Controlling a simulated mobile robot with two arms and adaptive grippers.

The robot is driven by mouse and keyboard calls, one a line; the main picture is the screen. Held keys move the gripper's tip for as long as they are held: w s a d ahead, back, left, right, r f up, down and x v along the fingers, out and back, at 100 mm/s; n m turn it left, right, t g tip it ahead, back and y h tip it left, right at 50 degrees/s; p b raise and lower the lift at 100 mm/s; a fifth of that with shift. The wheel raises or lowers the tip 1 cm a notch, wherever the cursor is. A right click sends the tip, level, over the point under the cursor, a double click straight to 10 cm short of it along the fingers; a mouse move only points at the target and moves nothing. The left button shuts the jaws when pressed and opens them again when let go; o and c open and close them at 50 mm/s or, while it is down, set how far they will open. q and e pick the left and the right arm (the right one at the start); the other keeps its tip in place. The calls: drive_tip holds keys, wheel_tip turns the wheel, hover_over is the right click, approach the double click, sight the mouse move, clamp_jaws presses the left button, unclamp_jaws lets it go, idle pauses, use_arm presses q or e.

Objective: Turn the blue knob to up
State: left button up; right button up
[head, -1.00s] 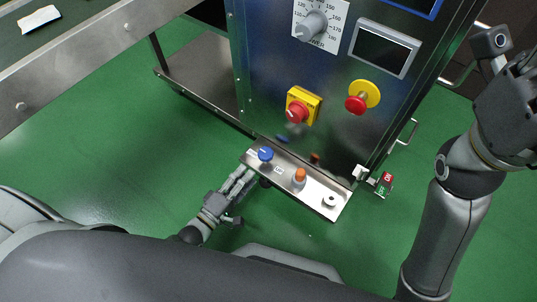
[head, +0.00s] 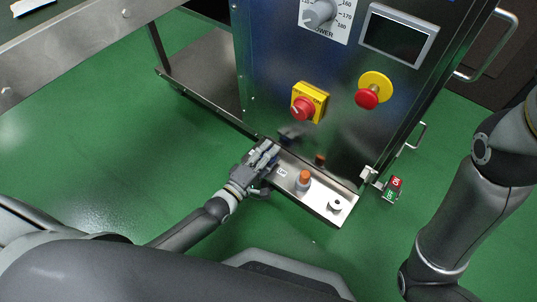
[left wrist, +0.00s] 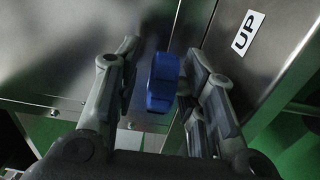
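The blue knob (left wrist: 163,82) shows in the left wrist view between the two fingers of my left gripper (left wrist: 165,85). The right finger is close beside the knob, and a gap shows between the knob and the left finger. The "UP" label (left wrist: 247,33) is on the metal panel to the right of the knob. In the head view my left gripper (head: 266,157) is over the left end of the metal control shelf (head: 325,198) and mostly hides the knob. My right arm is at the right edge, with its gripper out of the picture.
An orange knob (head: 304,179) and a small black-and-silver switch (head: 335,205) sit on the same shelf. Above are a red rotary switch (head: 303,108) and a red emergency button (head: 368,97). A red-and-green tag (head: 394,189) is at the right. Green floor is clear in front.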

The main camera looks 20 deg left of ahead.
use_arm(q)
drive_tip(key=shift+c, duration=0.3)
clamp_jaws()
